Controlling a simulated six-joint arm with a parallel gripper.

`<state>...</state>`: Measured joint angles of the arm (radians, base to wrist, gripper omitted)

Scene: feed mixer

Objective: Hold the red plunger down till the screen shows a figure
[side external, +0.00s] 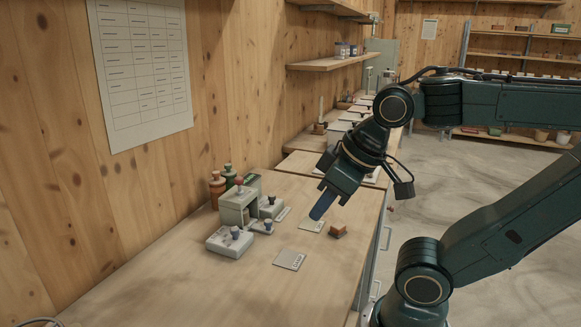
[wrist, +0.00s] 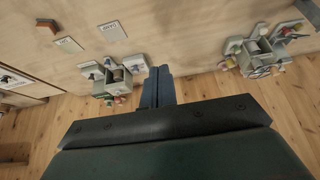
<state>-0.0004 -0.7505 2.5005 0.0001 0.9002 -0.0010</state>
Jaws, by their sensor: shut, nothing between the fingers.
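The red plunger (side external: 239,182) stands on top of a small grey-green housing (side external: 236,207) on the bench, near the wooden wall. In the wrist view a similar grey unit (wrist: 117,77) lies left of the fingers, with small red and green parts beside it. I cannot make out a screen or any figure on it. My gripper (side external: 317,212) is shut and empty, to the right of the housing and apart from the plunger. Its fingers point down above the bench near a card. In the wrist view the gripper (wrist: 157,72) shows its fingers together.
Low boxes with blue-grey knobs (side external: 230,239) sit around the housing, with brown and green bottles (side external: 216,189) behind. Two flat cards (side external: 290,260) and a brown block (side external: 338,230) lie towards the bench's right edge. Another cluster (wrist: 257,52) shows in the wrist view. The front bench is clear.

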